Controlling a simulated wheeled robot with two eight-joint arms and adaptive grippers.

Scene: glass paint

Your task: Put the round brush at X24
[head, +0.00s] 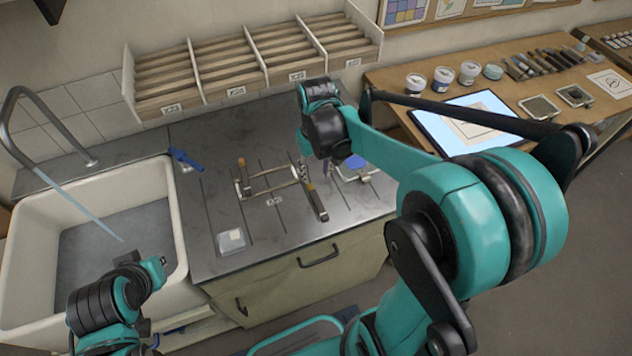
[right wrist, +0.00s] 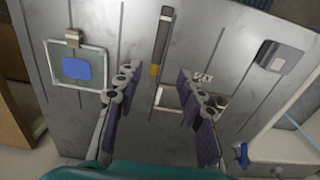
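A long dark-handled tool with an orange-tan band lies on the dark worktop (head: 215,195), across one end of a pale two-rod rest (head: 270,183). It looks like a brush (head: 318,206), but I cannot tell whether it is round. In the right wrist view the brush (right wrist: 163,40) points up the picture, its tan band near the fingertips. My right gripper (right wrist: 160,90) is open and empty, its fingers spread over that end of the brush. My left gripper (head: 143,268) hangs by the sink.
The white sink (head: 180,230) with its tap (head: 12,115) is at left. A clear box (head: 231,241) and a blue item (head: 185,159) lie on the worktop. A blue pad (right wrist: 76,68) lies on a framed plate. A wooden table (head: 400,75) with jars is at right.

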